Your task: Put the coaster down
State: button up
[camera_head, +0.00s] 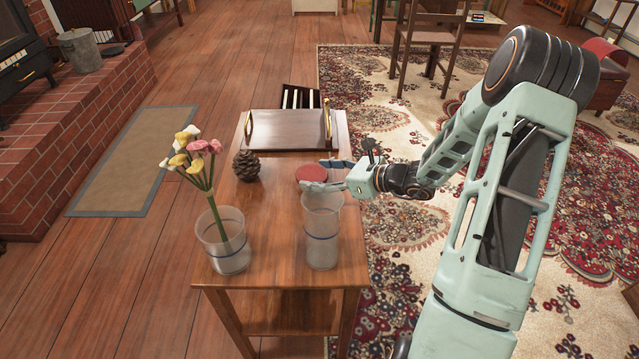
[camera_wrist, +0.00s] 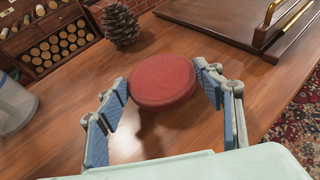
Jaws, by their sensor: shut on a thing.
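The coaster (camera_head: 311,173) is a round red disc. In the wrist view the coaster (camera_wrist: 162,82) sits between the two blue-padded fingers of my gripper (camera_wrist: 165,95), which is shut on its sides. It is held over the wooden table (camera_head: 268,208), with a shadow on the wood below it. I cannot tell exactly how far it is above the surface. In the head view my gripper (camera_head: 327,176) reaches in from the right, just behind the empty clear glass. The far finger is partly hidden by the coaster.
A clear glass (camera_head: 322,232) stands at the table's front right. A glass with flowers (camera_head: 227,243) stands at front left. A pine cone (camera_head: 247,165) is left of the coaster, and a dark wooden tray (camera_head: 288,130) lies behind. Bare wood shows between the glasses and the pine cone.

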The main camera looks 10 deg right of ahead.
jog(key=shift+f, duration=0.95)
jog(key=shift+f, duration=0.1)
jog(key=shift+f+b, duration=0.15)
jog(key=shift+b, duration=0.2)
jog(key=o, duration=1.2)
jog(key=shift+c, duration=0.2)
jog(key=shift+s+d+r+p, duration=0.15)
jog(key=shift+d+r+p, duration=0.15)
jog(key=shift+r+p, duration=0.1)
jog(key=p+v, duration=0.3)
jog(key=v, duration=0.8)
jog(key=shift+s+d, duration=0.1)
jog(key=shift+s, duration=0.15)
